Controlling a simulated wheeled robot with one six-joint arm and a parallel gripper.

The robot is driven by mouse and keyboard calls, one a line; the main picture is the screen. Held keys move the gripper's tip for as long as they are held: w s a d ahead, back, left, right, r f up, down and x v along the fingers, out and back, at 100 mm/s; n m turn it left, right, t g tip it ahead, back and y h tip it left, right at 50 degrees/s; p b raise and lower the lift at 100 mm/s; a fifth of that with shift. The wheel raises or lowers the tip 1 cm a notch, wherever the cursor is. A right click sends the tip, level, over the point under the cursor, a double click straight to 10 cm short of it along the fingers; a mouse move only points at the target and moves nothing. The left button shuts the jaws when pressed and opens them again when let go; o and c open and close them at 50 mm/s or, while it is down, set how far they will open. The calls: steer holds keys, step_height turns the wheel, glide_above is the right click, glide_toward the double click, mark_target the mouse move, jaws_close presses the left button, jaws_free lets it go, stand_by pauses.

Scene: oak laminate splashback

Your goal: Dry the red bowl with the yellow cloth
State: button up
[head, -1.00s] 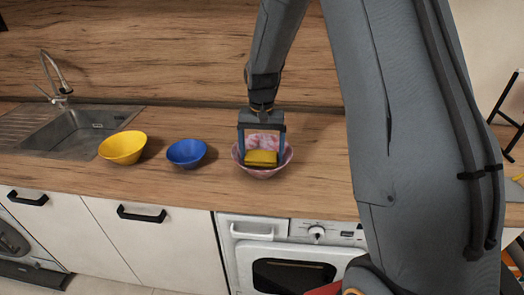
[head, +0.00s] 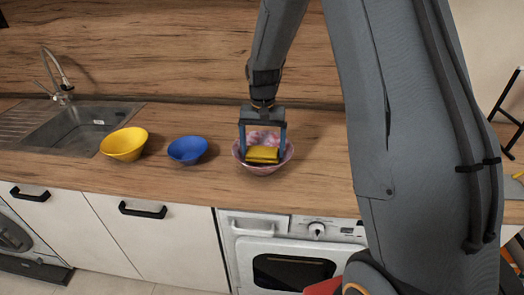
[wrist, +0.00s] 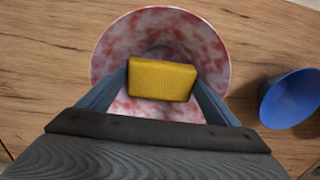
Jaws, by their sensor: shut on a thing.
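The red bowl (head: 250,166), mottled red and white, stands upright on the counter above the oven. It also shows in the wrist view (wrist: 118,40). The yellow cloth (head: 263,155) is a folded block inside the bowl's opening; it also shows in the wrist view (wrist: 162,81). My gripper (head: 263,153) points down into the bowl, its blue fingers on either side of the cloth and shut on it. In the wrist view my gripper (wrist: 161,85) spans the cloth. Whether the cloth touches the bowl's inner wall cannot be told.
A blue bowl (head: 187,150) stands left of the red bowl, and a yellow bowl (head: 124,145) farther left beside the sink (head: 80,128) with its tap. The wooden splashback (head: 180,50) rises behind. The counter right of the red bowl is clear up to my arm.

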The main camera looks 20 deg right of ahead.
stand_by(0.4)
steer(key=shift+s+a+p, duration=0.35)
steer(key=shift+s+p, duration=0.05)
steer(key=shift+s, duration=0.3)
steer(key=shift+s+f, duration=0.1)
steer(key=shift+s, duration=0.05)
steer(key=shift+w+d, duration=0.2)
steer(key=shift+w, duration=0.3)
steer(key=shift+w+d, duration=0.15)
steer(key=shift+w, duration=0.3)
